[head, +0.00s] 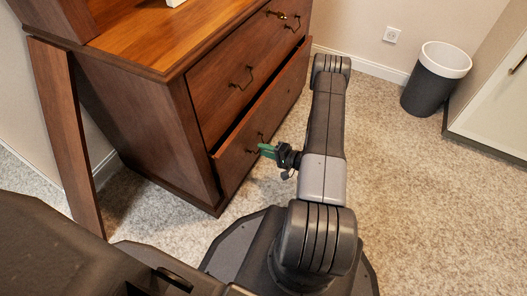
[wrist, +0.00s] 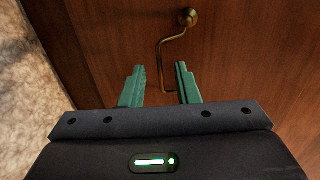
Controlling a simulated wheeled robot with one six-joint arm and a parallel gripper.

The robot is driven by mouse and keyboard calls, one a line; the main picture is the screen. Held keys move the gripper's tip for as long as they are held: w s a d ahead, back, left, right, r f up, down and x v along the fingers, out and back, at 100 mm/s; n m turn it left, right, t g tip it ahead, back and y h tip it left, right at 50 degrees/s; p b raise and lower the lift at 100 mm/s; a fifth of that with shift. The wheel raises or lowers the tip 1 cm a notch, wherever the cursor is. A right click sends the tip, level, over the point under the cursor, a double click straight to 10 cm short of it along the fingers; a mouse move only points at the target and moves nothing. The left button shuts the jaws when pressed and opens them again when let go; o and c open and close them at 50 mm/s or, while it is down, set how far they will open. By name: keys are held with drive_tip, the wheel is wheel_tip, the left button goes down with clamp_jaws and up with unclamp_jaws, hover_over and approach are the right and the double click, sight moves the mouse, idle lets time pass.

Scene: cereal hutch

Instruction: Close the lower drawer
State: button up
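The lower drawer (head: 233,171) of the brown wooden hutch is pulled out a little, with a dark gap above its front. Its brass handle partly shows in the head view beside my gripper (head: 267,151). In the wrist view the drawer front (wrist: 255,60) fills most of the picture, with the bent brass handle (wrist: 172,38) on it. My gripper (wrist: 160,80) is open, its green fingers pointing at the drawer front. The lower part of the handle appears between the fingers, and I cannot tell whether they touch it.
The upper drawer (head: 215,100) above is shut and has brass handles. A wooden board (head: 65,135) leans at the hutch's left side. A dark bin with a white rim (head: 430,88) and a white cabinet (head: 495,110) stand at the right. Carpet (head: 410,190) between is clear.

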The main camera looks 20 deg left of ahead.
drive_tip(key=shift+a, duration=0.45)
clamp_jaws()
